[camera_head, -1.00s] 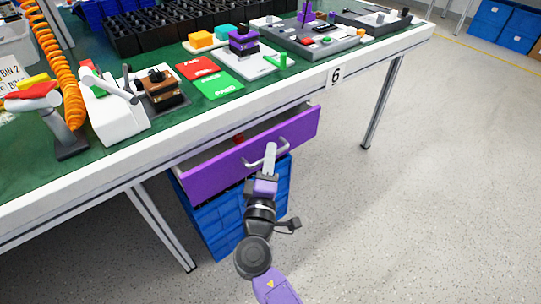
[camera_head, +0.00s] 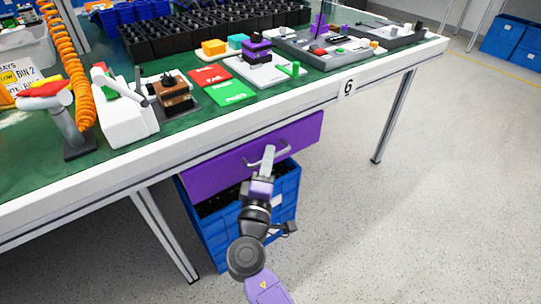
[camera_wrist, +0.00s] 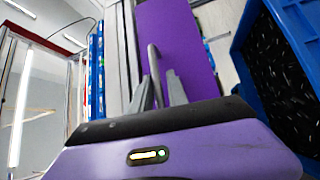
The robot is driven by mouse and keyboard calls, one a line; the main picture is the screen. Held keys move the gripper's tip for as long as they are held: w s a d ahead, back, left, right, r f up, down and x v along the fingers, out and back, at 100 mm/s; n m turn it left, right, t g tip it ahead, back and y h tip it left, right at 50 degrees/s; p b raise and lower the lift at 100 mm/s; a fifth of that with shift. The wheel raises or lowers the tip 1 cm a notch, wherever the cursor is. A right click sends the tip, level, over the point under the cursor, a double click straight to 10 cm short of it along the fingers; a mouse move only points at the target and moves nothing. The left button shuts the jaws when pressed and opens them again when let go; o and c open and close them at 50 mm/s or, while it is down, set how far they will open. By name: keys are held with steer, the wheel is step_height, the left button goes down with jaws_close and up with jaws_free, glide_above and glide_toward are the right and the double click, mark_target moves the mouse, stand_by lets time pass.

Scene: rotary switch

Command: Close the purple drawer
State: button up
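The purple drawer (camera_head: 222,165) is under the workbench, its front panel close beneath the bench edge. No drawer interior shows in the head view. Its pale bar handle (camera_head: 284,154) sits on the front. My gripper (camera_head: 268,156) is at the handle, reaching up from below. In the wrist view the purple drawer front (camera_wrist: 180,45) is ahead, and the handle (camera_wrist: 154,70) runs between the two grey fingers of my gripper (camera_wrist: 158,92). The fingers are close together around the bar; their exact contact is partly hidden.
Blue bins (camera_head: 218,232) stand below the drawer, close beside my arm. The workbench (camera_head: 110,182) carries a white device, red and green cards and switch boxes. A bench leg (camera_head: 393,118) stands to the right.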

steer(key=s+p, duration=0.1)
steer(key=s, duration=0.5)
steer(key=shift+s+a+f, duration=0.35)
steer(key=shift+s+a, duration=0.05)
steer(key=s+d+f+m+g+y, duration=0.1)
steer(key=s+d+f+g, duration=0.15)
steer(key=f, duration=0.35)
steer(key=s+d+f+g+y, duration=0.1)
steer(key=s+d+f, duration=0.3)
steer(key=f, duration=0.1)
steer(key=s+d+f+m+g+y, duration=0.1)
steer(key=s+d+f+m, duration=0.3)
steer(key=s, duration=0.7)
steer(key=s+d+m+g+y, duration=0.1)
steer(key=s+d+m+y, duration=0.15)
steer(key=s+d, duration=0.65)
steer(key=s+d+r+m+t+h, duration=0.1)
steer(key=s+d+r+m+h, duration=0.2)
steer(key=s+r+m, duration=0.75)
steer(key=s+r+n+p, duration=0.3)
steer(key=r+p, duration=2.4)
steer(key=r, duration=0.3)
steer(key=shift+a+y, duration=0.1)
steer(key=shift+y, duration=0.15)
